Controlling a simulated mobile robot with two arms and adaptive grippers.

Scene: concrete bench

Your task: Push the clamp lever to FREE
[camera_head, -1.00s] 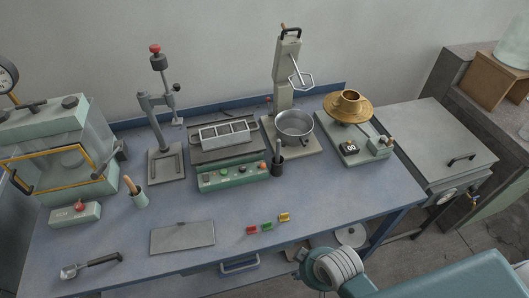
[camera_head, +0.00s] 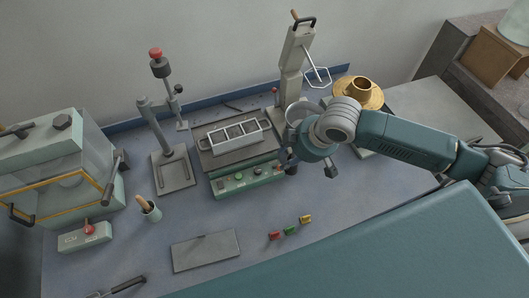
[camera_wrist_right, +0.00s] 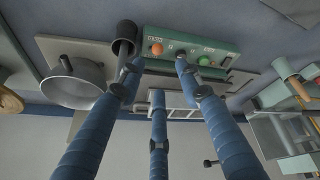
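No clamp lever marked FREE can be read in either view. A small red-tipped lever (camera_head: 275,92) stands beside the grey column of the mixer-like stand (camera_head: 292,65); I cannot tell whether it is the clamp lever. My right gripper (camera_head: 308,168) is over the bench, in front of the metal bowl (camera_head: 296,110) and right of the green control box (camera_head: 245,179). In the right wrist view its blue fingers (camera_wrist_right: 158,75) are spread with nothing between them. The right arm hides part of the bowl and most of the brass turntable's base. My left gripper is not in view.
A framed tray (camera_head: 240,135) sits behind the control box. A press stand (camera_head: 172,172) and glass-fronted cabinet (camera_head: 70,165) stand left. The flat plate (camera_head: 206,250) and coloured blocks (camera_head: 290,230) lie in front.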

